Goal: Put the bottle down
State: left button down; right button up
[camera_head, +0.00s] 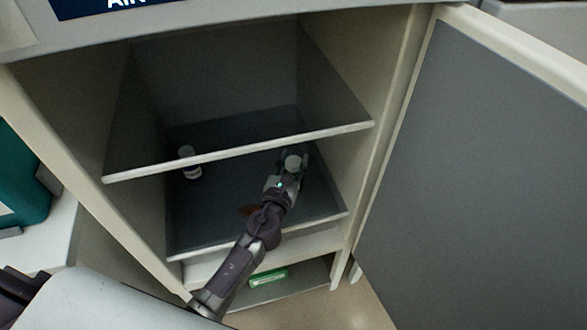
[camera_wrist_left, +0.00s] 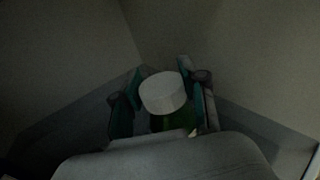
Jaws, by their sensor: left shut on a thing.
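My left gripper (camera_head: 289,172) reaches into the open cabinet and is shut on a bottle with a white cap (camera_head: 293,162). In the left wrist view the fingers (camera_wrist_left: 163,103) stand on either side of the bottle, whose white cap (camera_wrist_left: 163,92) and a dark green part below it show. The bottle is over the right part of the middle shelf (camera_head: 225,220). Whether its base touches the shelf is hidden by the gripper. My right gripper is not in view.
Another small bottle with a white cap (camera_head: 189,163) stands on the left of the same shelf. An upper shelf (camera_head: 240,150) lies close above. The cabinet door (camera_head: 480,180) is open to the right. A green box (camera_head: 268,278) is on the bottom level.

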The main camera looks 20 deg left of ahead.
pick_arm(q)
jog(key=shift+f, duration=0.35)
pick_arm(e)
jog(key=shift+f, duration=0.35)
pick_arm(q)
jog(key=c, duration=0.6)
grip_release()
jog(key=shift+f, duration=0.1)
jog(key=shift+c, duration=0.2)
